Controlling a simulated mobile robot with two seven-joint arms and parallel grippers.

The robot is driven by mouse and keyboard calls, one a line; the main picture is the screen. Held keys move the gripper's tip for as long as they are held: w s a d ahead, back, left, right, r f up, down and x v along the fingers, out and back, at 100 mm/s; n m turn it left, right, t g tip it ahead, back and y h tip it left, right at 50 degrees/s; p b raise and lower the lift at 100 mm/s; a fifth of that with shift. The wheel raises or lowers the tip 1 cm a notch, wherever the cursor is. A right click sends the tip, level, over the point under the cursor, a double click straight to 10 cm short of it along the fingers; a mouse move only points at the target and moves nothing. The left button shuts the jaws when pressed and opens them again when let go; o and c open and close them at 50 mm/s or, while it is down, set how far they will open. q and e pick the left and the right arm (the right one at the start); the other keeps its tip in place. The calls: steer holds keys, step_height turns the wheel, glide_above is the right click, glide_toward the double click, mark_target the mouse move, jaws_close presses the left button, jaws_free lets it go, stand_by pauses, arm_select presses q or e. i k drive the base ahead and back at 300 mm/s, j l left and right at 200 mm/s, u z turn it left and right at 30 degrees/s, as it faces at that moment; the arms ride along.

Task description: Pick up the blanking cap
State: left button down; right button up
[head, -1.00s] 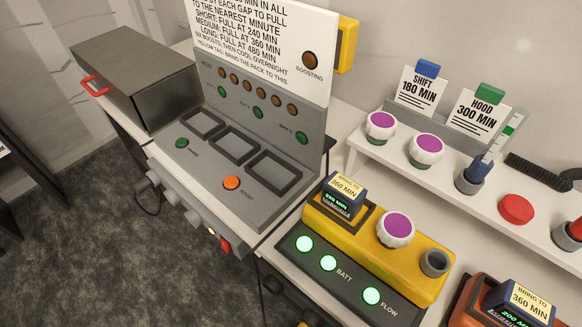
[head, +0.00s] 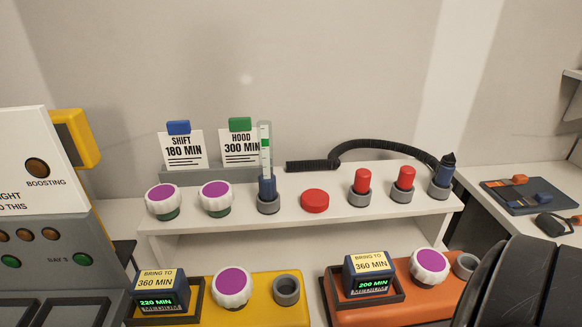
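A flat, round red cap (head: 315,201) lies on the white shelf, near the middle of the head view. Two red plugs (head: 362,181) (head: 404,178) stand upright in grey ring holders to its right. No label shows which of these red pieces is the blanking cap. Neither of my grippers is in view.
Two purple-topped white filters (head: 163,200) (head: 216,197) stand at the shelf's left. A dark pointed nozzle (head: 445,170) and a black hose (head: 385,147) are at its right. Yellow (head: 262,315) and orange (head: 388,313) units stand in front. A dark curved shape blocks the lower right corner.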

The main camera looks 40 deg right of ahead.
mark_target(315, 201)
steer(key=z, duration=1.55)
